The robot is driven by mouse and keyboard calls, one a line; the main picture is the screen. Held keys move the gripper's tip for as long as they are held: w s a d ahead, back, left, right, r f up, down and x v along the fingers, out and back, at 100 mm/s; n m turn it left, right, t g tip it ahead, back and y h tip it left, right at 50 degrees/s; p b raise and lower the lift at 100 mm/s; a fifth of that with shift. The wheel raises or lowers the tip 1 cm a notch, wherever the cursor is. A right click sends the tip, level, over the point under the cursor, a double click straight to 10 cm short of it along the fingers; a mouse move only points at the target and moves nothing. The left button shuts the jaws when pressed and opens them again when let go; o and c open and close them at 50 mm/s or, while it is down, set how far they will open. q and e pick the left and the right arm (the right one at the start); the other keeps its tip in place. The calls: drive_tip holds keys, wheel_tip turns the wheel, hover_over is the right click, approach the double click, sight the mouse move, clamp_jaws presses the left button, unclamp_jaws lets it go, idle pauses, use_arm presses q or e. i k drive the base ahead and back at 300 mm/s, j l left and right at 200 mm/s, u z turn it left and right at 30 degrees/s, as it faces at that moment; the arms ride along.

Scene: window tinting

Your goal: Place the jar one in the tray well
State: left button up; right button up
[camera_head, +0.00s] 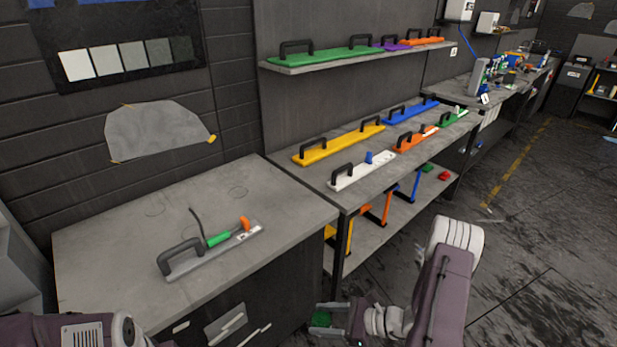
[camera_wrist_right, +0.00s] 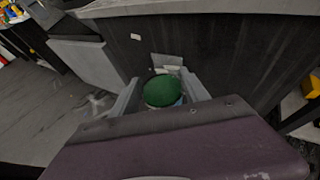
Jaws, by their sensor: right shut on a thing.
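My right gripper (camera_head: 322,317) is shut on a jar with a green lid (camera_wrist_right: 163,90), low in front of the left workbench's dark front. The jar also shows in the head view as a small green shape (camera_head: 321,319); the gripper hides much of its body. A grey tray-like board with a black handle (camera_head: 192,265) lies on the left workbench, above and left of the jar. A green piece and an orange piece are on it; I cannot make out a well. Only part of my left arm shows at the bottom left, without its gripper fingers.
The left workbench (camera_head: 110,235) has bare room around the board. A second bench to the right holds a yellow board (camera_head: 340,146), a white board (camera_head: 361,172) with a blue piece, and others. A shelf (camera_head: 300,66) above carries more handled boards.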

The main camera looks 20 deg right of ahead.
sight(481, 90)
drive_tip(key=i+l+z, duration=0.2)
drive_tip(key=l+z, duration=0.25)
drive_tip(key=i+l+z, duration=0.4)
drive_tip(key=l, duration=0.2)
drive_tip(key=i+l+z, duration=0.3)
drive_tip(key=z, duration=0.15)
drive_tip(key=i+l+z, duration=0.5)
drive_tip(key=i+z, duration=0.45)
drive_tip(key=i, duration=2.6)
drive_tip(key=i+l+u, duration=0.15)
drive_tip(key=i+u, duration=0.35)
drive_tip(key=i+l+u, duration=0.5)
drive_tip(key=i, duration=0.2)
drive_tip(key=i+l+u, duration=0.8)
drive_tip(key=l+u, duration=0.2)
drive_tip(key=l, duration=0.3)
